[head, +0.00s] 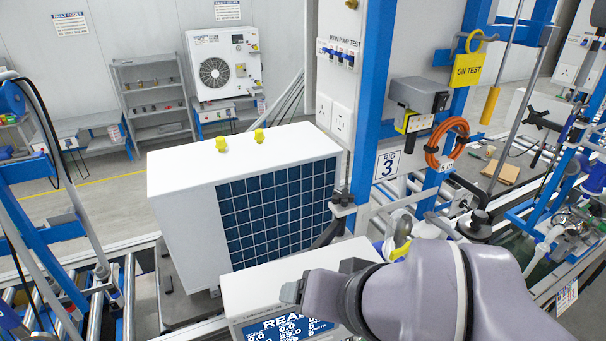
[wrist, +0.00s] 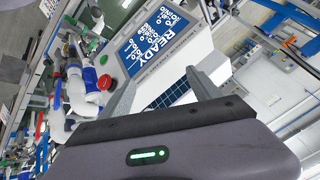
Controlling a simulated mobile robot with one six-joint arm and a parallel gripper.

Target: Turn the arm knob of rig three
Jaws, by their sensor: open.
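A red round knob or button (wrist: 105,82) and a small green one (wrist: 103,60) show beside the screen; I cannot tell which is the arm knob. My gripper (head: 291,292) is over the box in the head view. In the wrist view its open, empty fingers (wrist: 164,84) spread before the box.
A large white unit with a dark blue grid (head: 275,215) stands behind the box. Blue posts (head: 374,90), an orange hose coil (head: 447,143) and a yellow ON TEST tag (head: 467,70) are at the right. Pipes and valves (wrist: 75,95) crowd the wrist view's left.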

